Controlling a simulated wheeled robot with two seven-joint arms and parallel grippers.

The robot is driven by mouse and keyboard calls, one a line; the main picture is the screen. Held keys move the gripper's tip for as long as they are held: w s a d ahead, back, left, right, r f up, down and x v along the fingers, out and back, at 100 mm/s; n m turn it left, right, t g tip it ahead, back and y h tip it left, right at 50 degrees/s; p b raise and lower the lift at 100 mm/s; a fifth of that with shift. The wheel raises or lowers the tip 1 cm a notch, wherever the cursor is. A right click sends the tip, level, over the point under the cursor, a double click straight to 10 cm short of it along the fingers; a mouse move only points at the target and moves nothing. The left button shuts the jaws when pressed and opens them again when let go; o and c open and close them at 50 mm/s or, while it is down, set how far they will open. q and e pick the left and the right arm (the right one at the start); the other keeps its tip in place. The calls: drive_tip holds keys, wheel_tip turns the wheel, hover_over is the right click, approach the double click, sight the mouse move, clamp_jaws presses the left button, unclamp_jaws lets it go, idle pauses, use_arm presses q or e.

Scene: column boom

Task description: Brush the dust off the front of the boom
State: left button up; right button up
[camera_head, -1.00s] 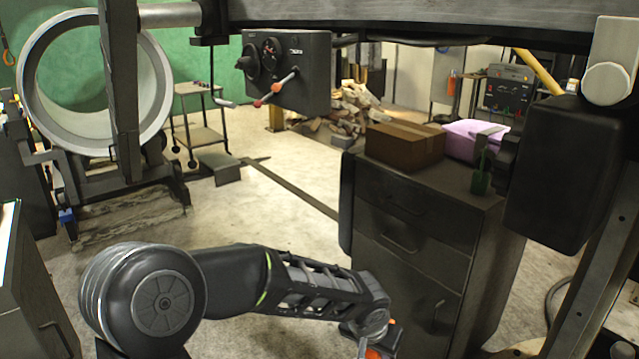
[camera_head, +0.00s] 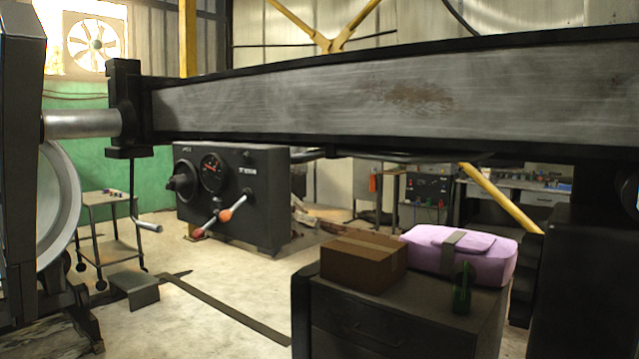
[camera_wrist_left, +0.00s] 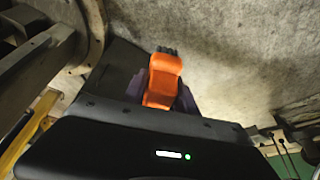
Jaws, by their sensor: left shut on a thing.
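The boom (camera_head: 300,105) is a long grey metal beam with dark edges, running across the head view. Its front face shows pale streaks, a brown dusty patch (camera_head: 410,95) right of the middle, and a smaller brownish mark near the right end. In the left wrist view my left gripper (camera_wrist_left: 162,92) is shut on an orange tool (camera_wrist_left: 164,76), which appears to be the brush. Its dark tip points away from the gripper. My left gripper is outside the head view, so its distance from the boom cannot be told. My right gripper is in neither view.
A black control box (camera_head: 232,190) with levers hangs under the boom. A dark cabinet (camera_head: 400,322) below carries a cardboard box (camera_head: 364,262), a pink bundle (camera_head: 460,250) and a green item (camera_head: 462,288). A small wheeled table (camera_head: 108,200) stands left. Floor at lower left is partly open.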

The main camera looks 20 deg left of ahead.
use_arm(q)
drive_tip(key=shift+r, duration=0.1)
drive_tip(key=w+d+r+t+h+p, duration=0.1)
drive_tip(key=w+d+r+t+p, duration=0.2)
drive_tip(key=r, duration=0.8)
drive_tip(key=w+r+n+t+h+p, duration=0.1)
drive_tip(key=w+r+t, duration=0.2)
drive_tip(key=w+r, duration=0.55)
drive_tip(key=w+d+r+t+h+p, duration=0.2)
drive_tip(key=r+t, duration=0.1)
drive_tip(key=r, duration=1)
drive_tip(key=s+a+r+n+t+p, duration=0.1)
drive_tip(key=r+t, duration=0.3)
drive_tip(key=r, duration=1.2)
drive_tip(key=s+a+r+n+t+p, duration=0.1)
drive_tip(key=s+a+r+t+p, duration=0.1)
drive_tip(key=r, duration=1.5)
drive_tip(key=shift+a+r+t+p, duration=0.25)
drive_tip(key=shift+a+t+p, duration=0.4)
drive_tip(key=shift+t, duration=0.45)
drive_tip(key=shift+w+d+p, duration=0.35)
drive_tip(key=shift+w+p, duration=0.45)
drive_tip(key=shift+w, duration=0.1)
drive_tip(key=shift+w+d+p, duration=0.35)
drive_tip(key=shift+w+p, duration=0.4)
drive_tip(key=shift+w, duration=0.2)
drive_tip(key=shift+w+d+p, duration=0.35)
drive_tip(key=shift+w+p, duration=0.45)
drive_tip(key=shift+w, duration=0.1)
